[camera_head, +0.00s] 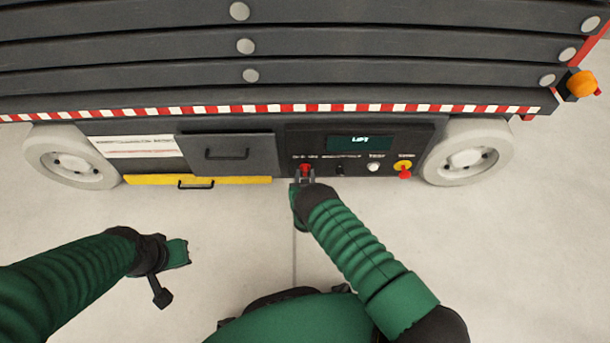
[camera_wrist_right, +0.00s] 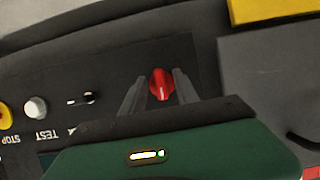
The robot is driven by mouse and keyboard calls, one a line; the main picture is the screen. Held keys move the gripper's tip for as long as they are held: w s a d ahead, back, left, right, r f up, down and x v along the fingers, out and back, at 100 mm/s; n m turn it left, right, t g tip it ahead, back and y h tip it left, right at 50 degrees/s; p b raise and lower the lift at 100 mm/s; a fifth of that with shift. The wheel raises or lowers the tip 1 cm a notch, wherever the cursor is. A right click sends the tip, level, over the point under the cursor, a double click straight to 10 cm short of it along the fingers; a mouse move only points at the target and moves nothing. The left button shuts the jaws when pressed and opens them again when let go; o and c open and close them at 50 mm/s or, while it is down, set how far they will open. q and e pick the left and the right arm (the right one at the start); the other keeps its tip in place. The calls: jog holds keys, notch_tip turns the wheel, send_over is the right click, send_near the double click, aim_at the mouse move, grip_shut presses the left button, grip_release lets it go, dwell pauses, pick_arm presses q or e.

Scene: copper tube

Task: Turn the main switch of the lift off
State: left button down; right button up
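The lift's black control panel (camera_head: 362,142) is on its side at the centre right in the head view. The red main switch (camera_head: 305,167) sits at the panel's left end. In the right wrist view the red switch (camera_wrist_right: 161,84) is a knob with a pale line on it. My right gripper (camera_head: 304,178) is at the switch, and its fingers (camera_wrist_right: 157,90) stand open on either side of the knob, with small gaps visible. My left gripper (camera_head: 172,272) hangs over the floor at the lower left, away from the lift; its fingers look apart.
A grey door (camera_head: 229,154) and yellow drawer (camera_head: 225,180) lie left. Floor in front is clear.

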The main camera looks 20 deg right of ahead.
jog(key=p+v, duration=0.8)
jog(key=v, duration=0.8)
jog(key=shift+s+a, duration=0.2)
jog(key=shift+s, duration=0.2)
